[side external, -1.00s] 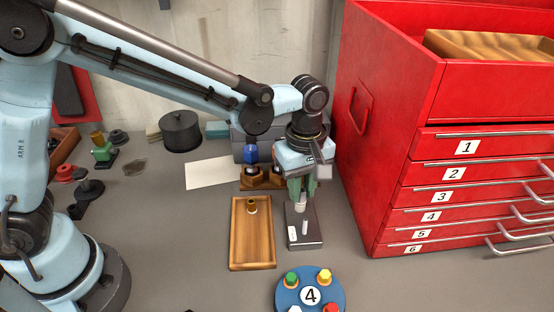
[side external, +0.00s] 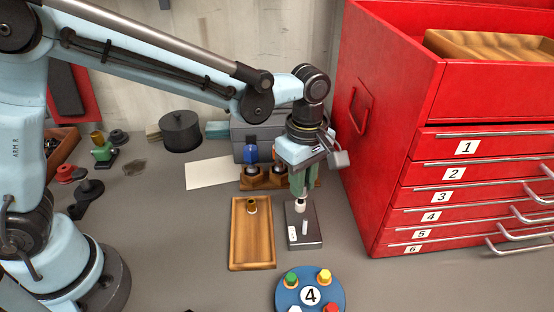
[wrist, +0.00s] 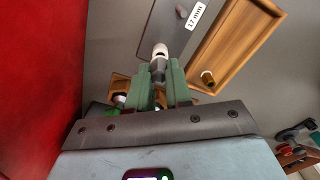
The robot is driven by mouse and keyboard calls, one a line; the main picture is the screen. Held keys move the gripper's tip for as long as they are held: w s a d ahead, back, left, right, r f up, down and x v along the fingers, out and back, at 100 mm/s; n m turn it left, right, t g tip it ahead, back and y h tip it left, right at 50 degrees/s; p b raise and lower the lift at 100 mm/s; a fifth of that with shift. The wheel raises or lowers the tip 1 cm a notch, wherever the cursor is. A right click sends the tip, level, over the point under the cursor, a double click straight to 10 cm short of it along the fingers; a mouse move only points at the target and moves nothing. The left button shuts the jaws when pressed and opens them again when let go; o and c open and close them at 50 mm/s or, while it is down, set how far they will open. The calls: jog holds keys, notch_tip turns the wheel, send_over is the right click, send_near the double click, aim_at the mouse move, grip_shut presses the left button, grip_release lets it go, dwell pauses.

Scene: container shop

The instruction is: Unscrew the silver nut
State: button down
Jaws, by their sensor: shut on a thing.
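My gripper (side external: 298,194) is at the back of a dark metal plate (side external: 314,240). Its green fingers are shut on a grey socket-like tool (wrist: 158,68) with a pale round lower end (side external: 300,205). The tool points down; I cannot tell whether it touches the plate. The plate carries a peg (side external: 305,227) and a "17 mm" label (wrist: 196,16). A blue round base (side external: 333,289) marked 4 stands at the front. Its whitish-silver nut (side external: 295,309) is cut by the bottom edge, apart from my gripper. The rest of that nut is out of view.
Green (side external: 291,279), yellow (side external: 324,276) and red (side external: 331,308) nuts sit on the blue base. A wooden tray (side external: 238,250) with a brass-coloured piece (side external: 252,206) lies left of the plate. A red drawer cabinet (side external: 390,130) bounds the right. Bare table lies front left.

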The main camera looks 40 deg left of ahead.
jog(key=shift+r, duration=1.95)
